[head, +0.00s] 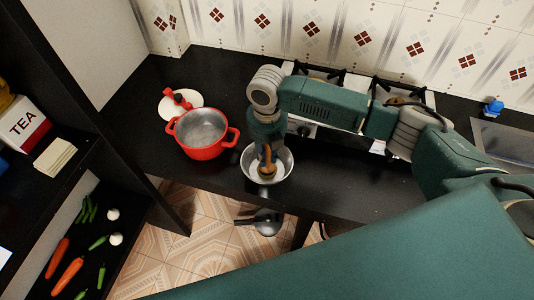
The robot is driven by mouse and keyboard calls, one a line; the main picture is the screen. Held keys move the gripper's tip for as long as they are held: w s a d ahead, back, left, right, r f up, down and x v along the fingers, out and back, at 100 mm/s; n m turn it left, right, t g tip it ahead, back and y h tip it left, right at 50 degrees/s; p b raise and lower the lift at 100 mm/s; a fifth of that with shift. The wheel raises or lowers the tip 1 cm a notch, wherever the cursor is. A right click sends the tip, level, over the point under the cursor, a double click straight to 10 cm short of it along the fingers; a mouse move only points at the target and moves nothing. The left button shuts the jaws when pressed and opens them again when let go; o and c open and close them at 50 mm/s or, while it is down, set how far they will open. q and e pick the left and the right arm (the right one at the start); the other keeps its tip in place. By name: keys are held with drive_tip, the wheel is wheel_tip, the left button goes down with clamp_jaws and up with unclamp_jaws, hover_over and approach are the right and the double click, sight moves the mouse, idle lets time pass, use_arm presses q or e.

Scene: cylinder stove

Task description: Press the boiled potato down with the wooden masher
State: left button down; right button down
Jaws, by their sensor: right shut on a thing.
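My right gripper (267,143) points down over a metal bowl (285,160) on the dark counter. It is shut on the wooden masher (267,157), a brown upright tool whose lower end is inside the bowl. A small yellowish-brown patch shows at the masher's foot. I cannot tell whether it is the potato or the masher's head, or whether they touch. My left gripper (243,217) seems to be the dark and grey part below the counter's front edge, away from the bowl. Its opening is unclear.
A red pot (188,150) stands left of the bowl, with its white and red lid (180,103) behind it. A stove (318,78) lies behind my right arm. A dark shelf (75,140) with a tea box (22,124) and vegetables is at the left.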

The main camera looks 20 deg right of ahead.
drive_tip(key=shift+f+p, duration=0.15)
drive_tip(key=shift+p, duration=0.15)
idle(0.5)
drive_tip(key=shift+p, duration=2.8)
idle(3.4)
wheel_tip(320, 180, up, 7)
drive_tip(key=p, duration=0.4)
drive_tip(key=shift+p, duration=0.3)
